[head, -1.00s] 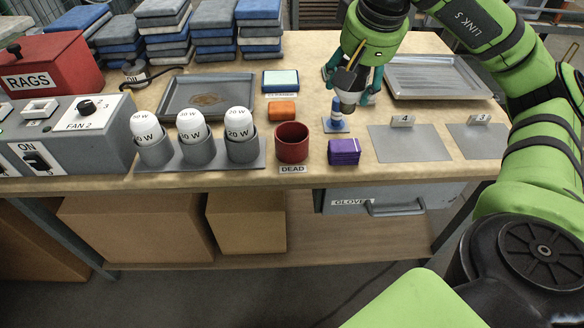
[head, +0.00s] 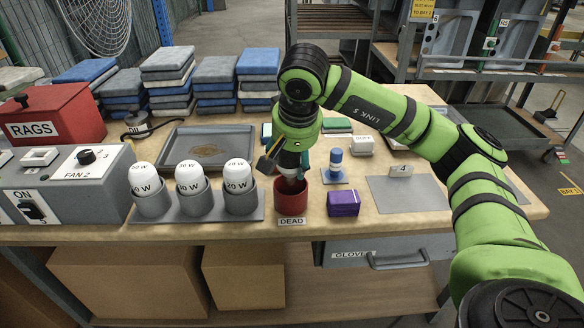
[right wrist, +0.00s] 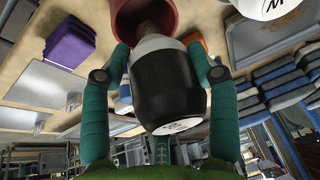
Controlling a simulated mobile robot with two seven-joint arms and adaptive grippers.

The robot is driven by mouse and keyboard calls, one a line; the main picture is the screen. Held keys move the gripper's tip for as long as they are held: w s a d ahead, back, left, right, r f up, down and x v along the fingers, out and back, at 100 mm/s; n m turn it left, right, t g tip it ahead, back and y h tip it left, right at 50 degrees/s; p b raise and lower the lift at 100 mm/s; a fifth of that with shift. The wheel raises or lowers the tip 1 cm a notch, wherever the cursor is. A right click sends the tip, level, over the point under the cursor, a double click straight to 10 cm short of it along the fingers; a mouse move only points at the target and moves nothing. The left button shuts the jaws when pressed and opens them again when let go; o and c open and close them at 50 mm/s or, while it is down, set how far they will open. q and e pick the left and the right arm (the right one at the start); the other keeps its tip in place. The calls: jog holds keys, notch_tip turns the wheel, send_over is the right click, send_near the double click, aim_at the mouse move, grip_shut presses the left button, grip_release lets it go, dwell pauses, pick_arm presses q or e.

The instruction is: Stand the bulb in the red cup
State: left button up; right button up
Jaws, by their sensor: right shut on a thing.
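The red cup (head: 291,203) stands upright on the bench behind the DEAD label, and its open mouth shows at the top of the right wrist view (right wrist: 122,28). My right gripper (head: 290,168) points down just over the cup's mouth. In the right wrist view its two teal fingers (right wrist: 158,62) are shut on a bulb (right wrist: 163,88) with a black body and white parts. The bulb's far end lines up with the cup's mouth. I cannot tell how far it reaches inside. My left gripper is not in view.
Several white bulbs (head: 189,177) stand in grey holders left of the cup. A shallow tray (head: 206,148) lies behind. A grey mat (head: 405,197) lies further right.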

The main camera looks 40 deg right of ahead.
aim_at(292, 173)
notch_tip(292, 173, down, 3)
jog(key=shift+r, duration=0.1)
jog(key=shift+f+b, duration=0.35)
jog(key=shift+f, duration=0.25)
jog(key=o, duration=1.3)
jog(key=shift+f, duration=0.1)
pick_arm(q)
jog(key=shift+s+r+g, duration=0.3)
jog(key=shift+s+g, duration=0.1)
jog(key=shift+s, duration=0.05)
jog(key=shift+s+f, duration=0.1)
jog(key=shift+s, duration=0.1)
pick_arm(e)
jog(key=shift+s, duration=0.1)
